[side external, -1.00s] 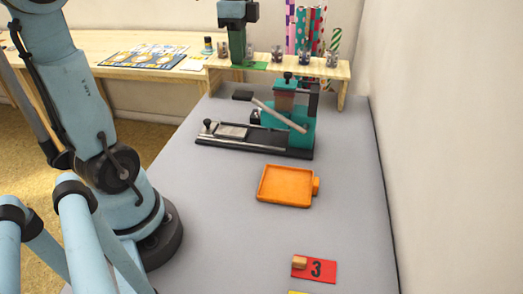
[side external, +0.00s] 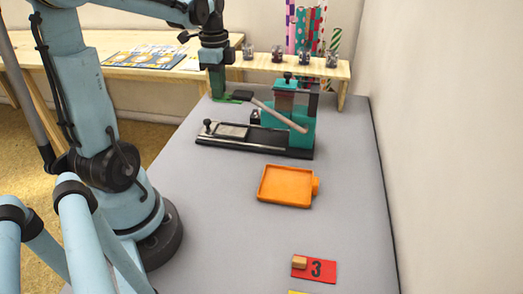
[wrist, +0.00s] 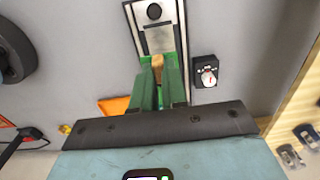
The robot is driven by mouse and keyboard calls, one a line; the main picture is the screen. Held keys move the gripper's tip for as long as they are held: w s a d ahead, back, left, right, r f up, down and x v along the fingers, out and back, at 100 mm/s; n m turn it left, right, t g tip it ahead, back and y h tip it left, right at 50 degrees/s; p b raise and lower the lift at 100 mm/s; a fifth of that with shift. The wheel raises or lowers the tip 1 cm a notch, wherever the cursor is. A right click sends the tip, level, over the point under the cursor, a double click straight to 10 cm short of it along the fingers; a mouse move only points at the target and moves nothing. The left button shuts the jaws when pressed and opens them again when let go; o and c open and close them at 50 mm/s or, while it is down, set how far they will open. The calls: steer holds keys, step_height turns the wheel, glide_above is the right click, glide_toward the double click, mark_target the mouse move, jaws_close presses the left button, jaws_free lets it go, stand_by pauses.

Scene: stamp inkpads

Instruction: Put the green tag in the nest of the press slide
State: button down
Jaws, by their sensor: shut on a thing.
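The green tag (side external: 221,98) is held level below my gripper (side external: 217,88) in the side view, in the air behind the press slide. In the wrist view my gripper (wrist: 159,72) has its green fingers shut on the tag's wooden grip (wrist: 157,66); the fingers hide most of the tag. The press slide (side external: 205,140) lies out to the left of the teal press (side external: 303,122), with a black knob at its left end. Its nest (side external: 232,131) is a pale framed plate with nothing seen in it. The slide also shows beyond the fingers in the wrist view (wrist: 171,15).
The press lever (side external: 280,116) slants up left, its black handle close to the tag in the side view. A black switch box (wrist: 205,72) stands beside the slide. An orange tray (side external: 287,186) and a red tag (side external: 322,271) marked 3 lie nearer. A wooden shelf (side external: 262,66) is behind.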

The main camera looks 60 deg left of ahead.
mark_target(223, 130)
steer(key=shift+f, duration=5.15)
steer(key=shift+f, duration=0.1)
steer(key=c, duration=1.2)
jaws_free()
steer(key=shift+o, duration=0.2)
step_height(223, 130, up, 12)
steer(key=shift+r, duration=0.15)
